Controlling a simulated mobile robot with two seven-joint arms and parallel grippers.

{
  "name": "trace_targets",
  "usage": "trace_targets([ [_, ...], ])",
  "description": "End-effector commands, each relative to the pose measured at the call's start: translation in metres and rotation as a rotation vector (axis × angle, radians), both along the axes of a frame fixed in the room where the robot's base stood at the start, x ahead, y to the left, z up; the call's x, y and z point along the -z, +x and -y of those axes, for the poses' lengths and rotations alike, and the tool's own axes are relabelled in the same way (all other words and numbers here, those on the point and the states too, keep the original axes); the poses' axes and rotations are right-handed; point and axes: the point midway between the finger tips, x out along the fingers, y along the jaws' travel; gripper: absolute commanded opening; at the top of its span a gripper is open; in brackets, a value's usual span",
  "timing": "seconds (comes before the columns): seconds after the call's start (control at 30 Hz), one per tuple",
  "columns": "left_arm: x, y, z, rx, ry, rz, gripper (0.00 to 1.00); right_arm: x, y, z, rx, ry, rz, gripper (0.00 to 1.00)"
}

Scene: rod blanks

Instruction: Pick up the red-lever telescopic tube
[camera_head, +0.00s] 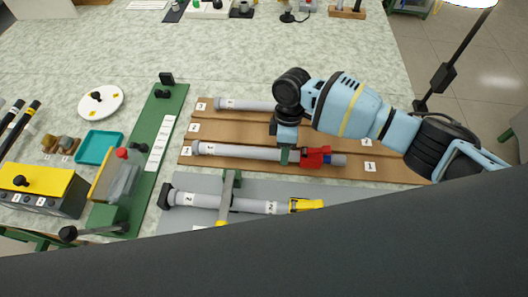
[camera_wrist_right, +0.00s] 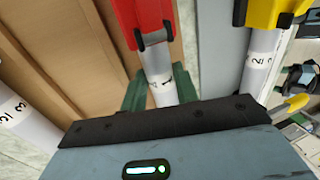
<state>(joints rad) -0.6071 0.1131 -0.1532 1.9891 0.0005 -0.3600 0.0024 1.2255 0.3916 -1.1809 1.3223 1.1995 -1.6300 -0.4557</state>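The red-lever telescopic tube (camera_head: 235,151) is a grey tube with a red lever clamp (camera_head: 316,157) near its right end. It lies on a brown board in the head view. The tube (camera_wrist_right: 158,75) and its red clamp (camera_wrist_right: 148,18) also show in the right wrist view. My right gripper (camera_head: 285,156) reaches down onto the tube just left of the red clamp. Its green fingers (camera_wrist_right: 160,92) sit close against both sides of the tube, with no clear gap. The fingertips are partly hidden. The tube appears still at board level. My left gripper is not in view.
A yellow-lever tube (camera_head: 250,206) lies nearer on a grey plate, under a clamp bar (camera_head: 227,190). Another grey tube (camera_head: 240,104) lies behind on the brown board (camera_head: 370,167). A green rail (camera_head: 150,130), teal tray (camera_head: 98,147) and yellow box (camera_head: 40,190) stand left. The table's far middle is clear.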

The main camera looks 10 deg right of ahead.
Motion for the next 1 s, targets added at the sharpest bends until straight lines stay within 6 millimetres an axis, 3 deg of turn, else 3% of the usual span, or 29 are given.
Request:
trace_targets([
  [0.1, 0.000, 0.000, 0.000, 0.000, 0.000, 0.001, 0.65, 0.000, 0.000, 0.000, 0.000, 0.000, 0.000, 0.15],
  [0.47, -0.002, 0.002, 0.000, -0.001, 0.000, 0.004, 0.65, -0.008, 0.001, -0.001, 0.000, 0.002, 0.003, 0.15],
  [0.8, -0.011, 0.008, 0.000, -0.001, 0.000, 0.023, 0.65, -0.069, 0.001, 0.000, 0.000, 0.003, 0.006, 0.15],
  [1.0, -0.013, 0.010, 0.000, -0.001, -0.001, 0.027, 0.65, -0.094, 0.001, 0.000, 0.001, 0.002, 0.004, 0.15],
])
